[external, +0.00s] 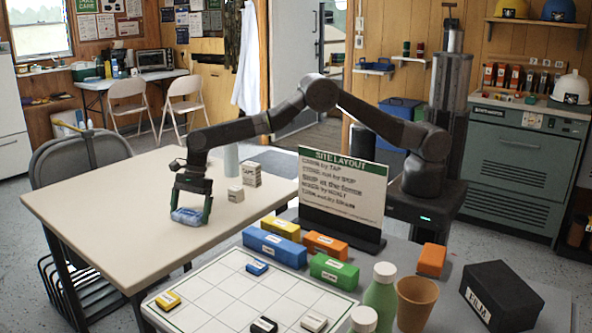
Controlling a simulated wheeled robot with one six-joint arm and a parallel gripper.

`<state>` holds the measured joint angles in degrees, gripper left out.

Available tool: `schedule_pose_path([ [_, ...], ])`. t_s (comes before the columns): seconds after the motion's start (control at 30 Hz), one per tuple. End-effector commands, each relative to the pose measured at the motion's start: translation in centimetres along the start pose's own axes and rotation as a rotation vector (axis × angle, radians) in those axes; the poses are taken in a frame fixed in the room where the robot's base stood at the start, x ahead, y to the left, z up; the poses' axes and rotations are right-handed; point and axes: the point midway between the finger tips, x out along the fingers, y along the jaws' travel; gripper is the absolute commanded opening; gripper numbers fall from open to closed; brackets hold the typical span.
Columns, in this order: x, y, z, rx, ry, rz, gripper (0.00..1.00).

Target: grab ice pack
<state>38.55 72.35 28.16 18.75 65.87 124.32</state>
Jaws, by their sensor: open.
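The right finger hides a little of the pack's right end. I cannot tell whether the fingers touch it.
Small white boxes (251,174) and a pale bottle (231,160) stand right of my gripper. A site layout sign (343,190) stands near a gridded board (225,295) with colored blocks in front. The cream table's left side (90,195) is clear.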

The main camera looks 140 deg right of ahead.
Motion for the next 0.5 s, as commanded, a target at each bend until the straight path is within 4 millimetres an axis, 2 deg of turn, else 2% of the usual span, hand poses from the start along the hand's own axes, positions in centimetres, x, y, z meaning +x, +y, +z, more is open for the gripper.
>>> schedule_pose_path([
  [0.13,-0.11,-0.04,0.05,0.000,-0.001,-0.001,1.00],
  [0.17,-0.10,-0.04,0.05,0.000,-0.001,-0.001,0.96],
  [0.3,-0.11,-0.04,0.04,0.000,-0.001,-0.001,0.69],
  [0.33,-0.11,-0.03,0.04,0.000,-0.001,-0.001,0.65],
  [0.5,-0.15,-0.05,0.06,-0.001,-0.001,-0.002,0.65],
])
